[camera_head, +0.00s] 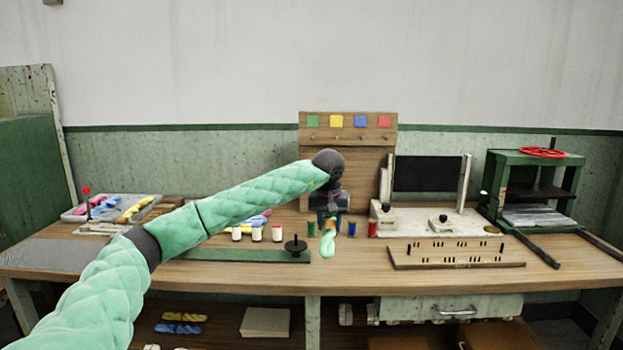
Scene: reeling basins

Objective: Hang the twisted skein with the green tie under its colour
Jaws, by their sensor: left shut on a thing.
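My left gripper (331,217) points down over the middle of the workbench and is shut on a pale green twisted skein (328,244). The skein hangs below the jaws; an orange-brown patch shows near its top. I cannot make out its tie clearly, and I cannot tell whether its lower end touches the bench. Small pegs sit beneath the squares. My wrist and gripper cover part of the lower board. My right gripper is out of view.
Small jars, including a green one (311,229) and a red one (373,229), stand near the skein. A black spindle (296,246) is to its left. A slotted wooden rack (455,254) and green press (535,185) are right. A tray (72,214) holds coloured skeins at left.

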